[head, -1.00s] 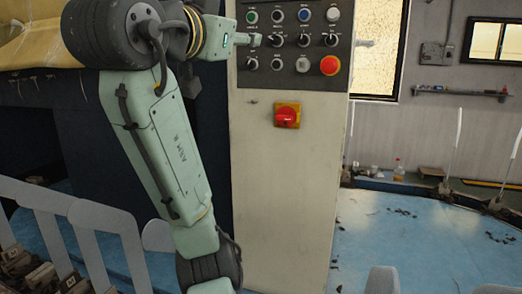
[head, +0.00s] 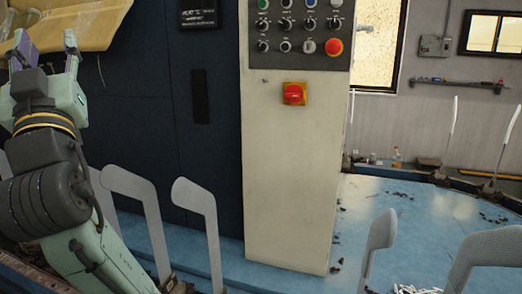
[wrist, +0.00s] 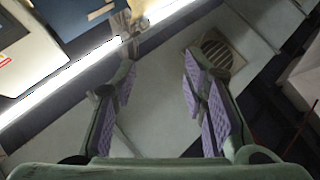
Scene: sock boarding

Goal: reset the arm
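My gripper (head: 45,48) is at the far left of the head view, raised and pointing up, away from the control cabinet (head: 291,180). In the wrist view my gripper (wrist: 158,68) shows two purple-padded fingers spread apart, with nothing between them. The button panel (head: 297,30) at the top of the cabinet holds several knobs and buttons, with a red mushroom button (head: 334,47) at its right. Nothing touches the panel.
Several pale flat sock forms (head: 201,215) stand upright along the front, close to my arm. A yellowish sheet (head: 85,25) lies at upper left, behind my gripper. The blue platform (head: 395,225) carries dark scraps and a white heap (head: 418,286).

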